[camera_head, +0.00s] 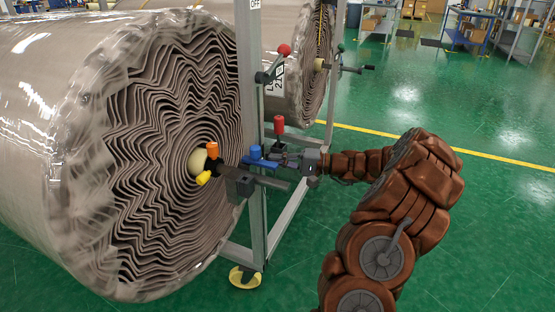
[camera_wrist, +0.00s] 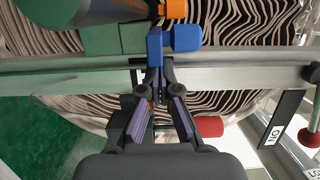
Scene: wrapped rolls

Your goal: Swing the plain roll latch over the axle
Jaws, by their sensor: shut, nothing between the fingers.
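The large wrapped roll (camera_head: 150,160) fills the left of the head view, its wavy layered end facing the steel stand. A dark axle end sticks out of its pale core (camera_head: 197,162), with an orange part (camera_head: 212,149) and a yellow part (camera_head: 203,179) on it. A blue latch part (camera_head: 262,158) is at the stand's post, right of the axle; it also shows in the wrist view (camera_wrist: 187,38). My gripper (camera_head: 281,160) is shut and empty, its fingertips (camera_wrist: 160,78) close to the blue part. I cannot tell whether they touch it.
The steel post (camera_head: 249,100) stands between my arm and the roll's end. A red-tipped handle (camera_head: 279,125) rises close above my gripper. A red-knobbed lever (camera_head: 283,50) is higher up. A second roll (camera_head: 300,80) is behind.

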